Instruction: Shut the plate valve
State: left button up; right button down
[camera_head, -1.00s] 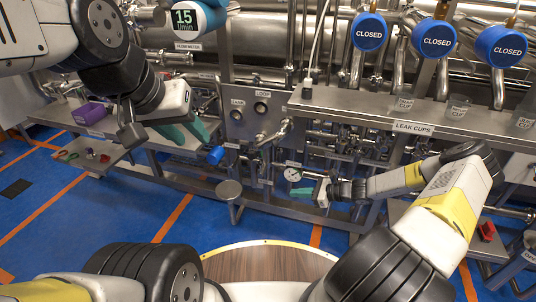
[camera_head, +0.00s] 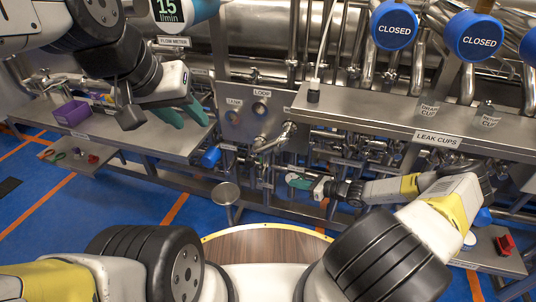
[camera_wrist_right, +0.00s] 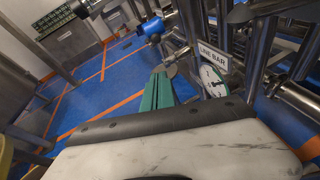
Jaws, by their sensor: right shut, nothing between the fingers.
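My right gripper (camera_head: 298,183) is shut and empty, at the front of the pipework below the long steel shelf. In the right wrist view its green fingers (camera_wrist_right: 164,90) lie side by side, just left of a round gauge (camera_wrist_right: 213,80) under a "LINE BAR" label. My left gripper (camera_head: 184,113) is open and empty over the left bench.
A grey panel (camera_head: 250,118) with round dials stands behind. The "LEAK CUPS" shelf (camera_head: 400,128) overhangs the right arm's area. A purple bin (camera_head: 72,114) stands on the left bench.

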send_near(260, 172)
notch_tip(260, 172, down, 3)
jog(key=a, duration=0.2)
jog(key=shift+w+a+r, duration=0.45)
jog(key=shift+w+a, duration=0.2)
jog(key=shift+w, duration=0.1)
jog(key=shift+w+a+r, duration=0.5)
jog(key=shift+w+a, duration=0.1)
jog(key=shift+w, duration=0.15)
